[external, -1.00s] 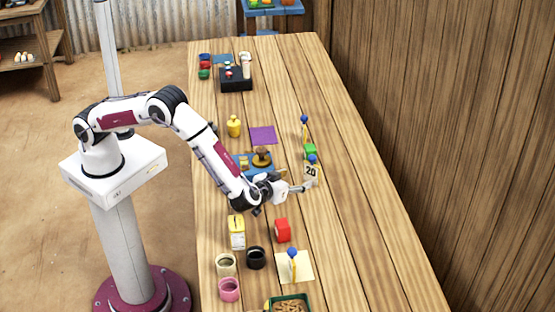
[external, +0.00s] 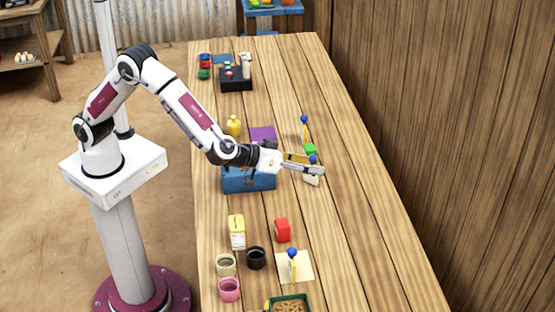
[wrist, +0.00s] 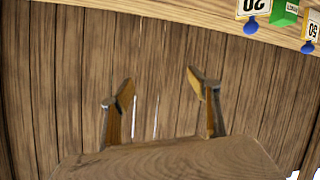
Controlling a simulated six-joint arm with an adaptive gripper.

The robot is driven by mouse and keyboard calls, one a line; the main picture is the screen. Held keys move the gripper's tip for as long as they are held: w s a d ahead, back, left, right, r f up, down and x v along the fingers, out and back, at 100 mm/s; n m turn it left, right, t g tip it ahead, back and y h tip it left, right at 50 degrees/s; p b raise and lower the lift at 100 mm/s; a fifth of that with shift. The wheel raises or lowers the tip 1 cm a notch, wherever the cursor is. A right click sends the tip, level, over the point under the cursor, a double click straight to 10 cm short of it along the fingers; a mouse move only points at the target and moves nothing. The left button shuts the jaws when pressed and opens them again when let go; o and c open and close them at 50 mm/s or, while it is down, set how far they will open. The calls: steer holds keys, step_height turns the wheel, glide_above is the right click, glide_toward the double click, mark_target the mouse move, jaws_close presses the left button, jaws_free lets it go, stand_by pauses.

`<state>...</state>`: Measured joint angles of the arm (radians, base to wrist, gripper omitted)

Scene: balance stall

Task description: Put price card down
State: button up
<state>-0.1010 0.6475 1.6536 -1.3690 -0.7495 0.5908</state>
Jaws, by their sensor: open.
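The price card marked 20 (external: 311,181), with a blue knob (external: 312,160), is by the green block (external: 310,149) on the table; my gripper hides most of it in the external view. In the wrist view the card (wrist: 254,7) is upside down at the top edge, its blue knob (wrist: 250,28) below it. My gripper (external: 315,164) is open, its fingers overlapping the card in the external view. In the wrist view the open fingers (wrist: 161,86) have nothing between them, and the card is apart from them.
Another card with a blue knob (external: 304,119) stands behind the green block; a card marked 50 (wrist: 313,31) shows in the wrist view. A blue scale (external: 249,180) is under my wrist. The table's right side is clear.

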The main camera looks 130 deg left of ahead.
steer(key=s+d+r+m+t+h, duration=0.1)
steer(key=d+r+m+t+h, duration=0.35)
steer(key=d+r, duration=0.65)
steer(key=s+d+r+m+g+h, duration=0.1)
steer(key=s+d+r+m+h, duration=0.2)
steer(key=s+d, duration=0.55)
steer(key=s+d+r+m+g+h, duration=0.15)
steer(key=s+d+m+h, duration=0.25)
steer(key=s+d, duration=0.4)
steer(key=s+a+f+m+g, duration=0.1)
steer(key=s+f, duration=0.2)
steer(key=s, duration=0.6)
steer(key=s+f+g, duration=0.2)
steer(key=s+f, duration=0.1)
steer(key=s, duration=0.7)
steer(key=s+a+f+m+g, duration=0.1)
steer(key=s+f, duration=0.2)
steer(key=s, duration=0.7)
steer(key=shift+s+a+m+g+y, duration=0.2)
steer(key=shift+a+m+g+y, duration=0.15)
steer(key=shift+y, duration=0.1)
steer(key=shift+o, duration=0.6)
steer(key=shift+w+d, duration=0.1)
